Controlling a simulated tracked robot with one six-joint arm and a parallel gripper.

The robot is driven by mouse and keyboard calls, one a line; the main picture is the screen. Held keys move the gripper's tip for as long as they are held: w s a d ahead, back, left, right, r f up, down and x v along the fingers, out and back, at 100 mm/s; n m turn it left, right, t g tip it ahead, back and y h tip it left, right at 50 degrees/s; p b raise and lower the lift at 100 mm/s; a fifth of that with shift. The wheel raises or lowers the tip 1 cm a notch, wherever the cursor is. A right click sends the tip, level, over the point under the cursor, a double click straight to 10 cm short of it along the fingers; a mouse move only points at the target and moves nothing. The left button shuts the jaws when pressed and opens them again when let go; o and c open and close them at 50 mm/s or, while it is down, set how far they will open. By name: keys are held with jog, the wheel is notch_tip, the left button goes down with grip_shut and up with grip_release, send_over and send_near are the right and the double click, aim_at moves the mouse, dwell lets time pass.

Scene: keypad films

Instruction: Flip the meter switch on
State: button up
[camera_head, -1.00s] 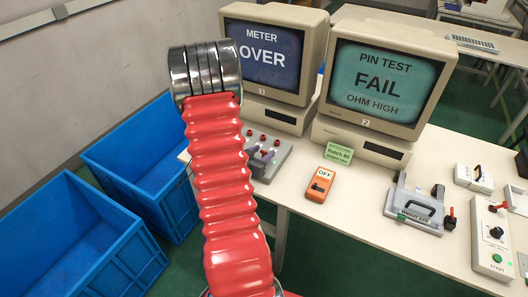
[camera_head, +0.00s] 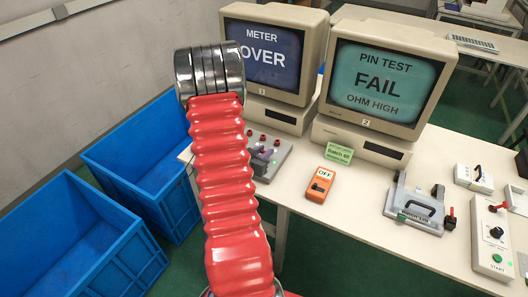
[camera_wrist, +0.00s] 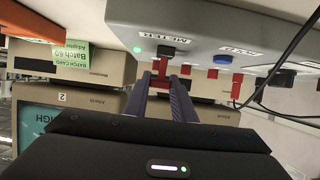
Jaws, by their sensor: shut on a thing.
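The grey meter box (camera_head: 276,150) stands on the table below the left monitor, partly hidden by my red arm. In the wrist view, which is turned over, the same box (camera_wrist: 215,30) shows a METER label above a small black block, with a red switch lever (camera_wrist: 160,68) beside it. My gripper (camera_wrist: 167,80) is shut on this red lever, its two dark fingers on either side. The lever's exact tilt is hard to tell. The left monitor (camera_head: 264,52) reads METER OVER.
The right monitor (camera_head: 380,80) reads PIN TEST FAIL, OHM HIGH. An orange box (camera_head: 320,184) marked OFF and a grey clamp fixture (camera_head: 415,208) stand on the table. Blue crates (camera_head: 140,165) are at the left.

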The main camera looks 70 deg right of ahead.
jog(key=shift+d+y, duration=0.15)
jog(key=shift+y, duration=0.25)
jog(key=shift+c, duration=0.5)
jog(key=shift+s+d+f+y, duration=0.15)
jog(key=shift+d+y, duration=0.1)
jog(key=shift+y, duration=0.35)
jog(key=o, duration=1.1)
jog(key=shift+c, duration=0.2)
jog(key=v, duration=1.3)
jog(key=shift+a+r, duration=0.25)
jog(key=shift+a, duration=0.1)
jog(key=shift+s, duration=0.1)
